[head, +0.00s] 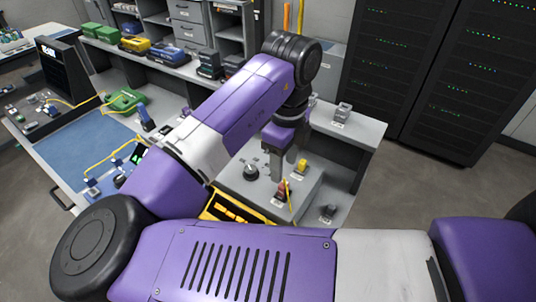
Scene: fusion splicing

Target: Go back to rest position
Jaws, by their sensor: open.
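My purple and white arm reaches across the picture from the lower right, up to a dark wrist joint at the top centre. From there it points down to my gripper (282,178), which hangs at a grey box (237,186) on the bench. The gripper's fingers look open, just beside a small red and yellow piece (283,188) on that box. I cannot tell whether they touch it. My arm hides part of the bench and the box's left side.
A workbench with a blue mat (65,150), yellow cables and a green device (125,100) is at left. Shelves with coloured cases (170,55) stand behind. Dark server racks (405,60) are at back right. A yellow crate (228,207) is partly hidden by my arm. Floor at right is clear.

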